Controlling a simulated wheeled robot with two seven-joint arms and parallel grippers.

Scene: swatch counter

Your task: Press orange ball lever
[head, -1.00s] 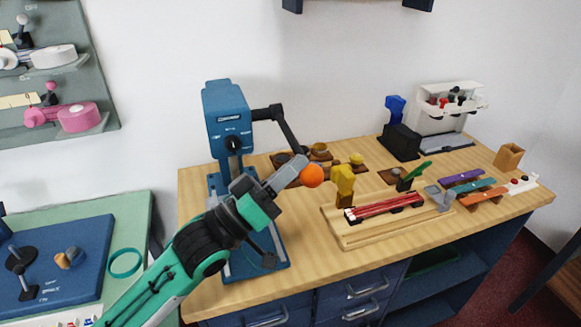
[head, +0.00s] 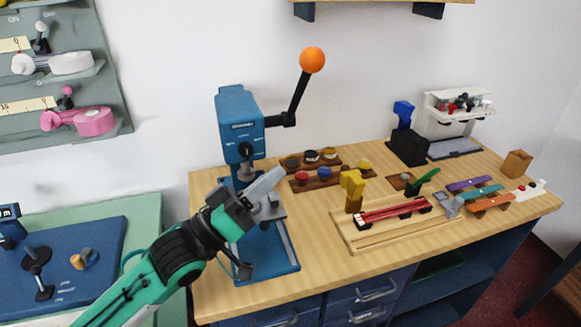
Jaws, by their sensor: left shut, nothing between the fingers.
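The orange ball (head: 312,60) sits on the end of a black lever arm (head: 298,95) on the blue press (head: 241,128). The lever points steeply up, with the ball high above the counter against the wall. My left gripper (head: 276,176) is shut and empty. It is in front of the press's lower part, well below the ball and apart from it, and hides part of the press column. The blue press base (head: 262,262) stands on the wooden counter. My right gripper is not in view.
On the wooden counter (head: 310,290), trays of coloured knobs (head: 325,178) lie behind and right of the press. A wooden jig with red strips (head: 395,212) is further right. A shelf (head: 385,2) hangs above. Air around the ball is clear.

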